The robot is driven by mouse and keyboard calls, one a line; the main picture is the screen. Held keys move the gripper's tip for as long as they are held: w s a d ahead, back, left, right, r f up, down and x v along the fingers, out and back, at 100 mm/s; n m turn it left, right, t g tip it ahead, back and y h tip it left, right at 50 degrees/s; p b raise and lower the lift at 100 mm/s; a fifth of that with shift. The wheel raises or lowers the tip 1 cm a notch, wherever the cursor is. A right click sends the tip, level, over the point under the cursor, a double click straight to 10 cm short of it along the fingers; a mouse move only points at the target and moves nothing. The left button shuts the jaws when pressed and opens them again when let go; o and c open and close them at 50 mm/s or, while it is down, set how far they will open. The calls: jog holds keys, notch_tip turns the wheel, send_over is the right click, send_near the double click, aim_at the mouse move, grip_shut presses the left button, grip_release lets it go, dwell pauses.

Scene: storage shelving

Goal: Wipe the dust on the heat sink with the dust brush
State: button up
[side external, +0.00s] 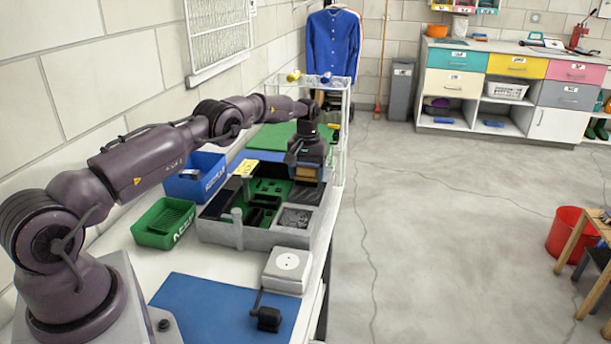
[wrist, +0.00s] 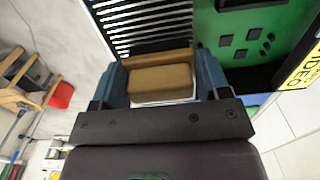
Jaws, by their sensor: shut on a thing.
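My gripper (side external: 308,165) is shut on the dust brush (side external: 307,174), a tan block held between its blue fingers, over the back right part of the open grey case. In the wrist view the brush (wrist: 160,80) fills the gap between the fingertips (wrist: 163,70). The heat sink (wrist: 140,22) shows there as dark and pale parallel fins just beyond the brush. Its near part is hidden by the brush and fingers. I cannot tell whether the bristles touch the fins, and no dust can be made out.
The grey case (side external: 222,230) holds a green circuit board (side external: 270,186) with black parts. A blue bin (side external: 190,188) and a green basket (side external: 157,237) stand to its left. A white socket box (side external: 287,270) and a blue mat (side external: 212,305) lie in front. A clear rack (side external: 342,130) stands behind.

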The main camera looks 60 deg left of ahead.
aim_at(304, 199)
jog(key=shift+w+d+f, duration=0.1)
jog(key=shift+w+d, duration=0.15)
jog(key=shift+d, duration=0.3)
jog(key=shift+s+d, duration=2.4)
jog(key=shift+s, duration=0.1)
jog(key=shift+w+a, duration=2.55)
jog(key=shift+a, duration=0.05)
jog(key=shift+r, duration=4.2)
jog(key=shift+r, duration=0.1)
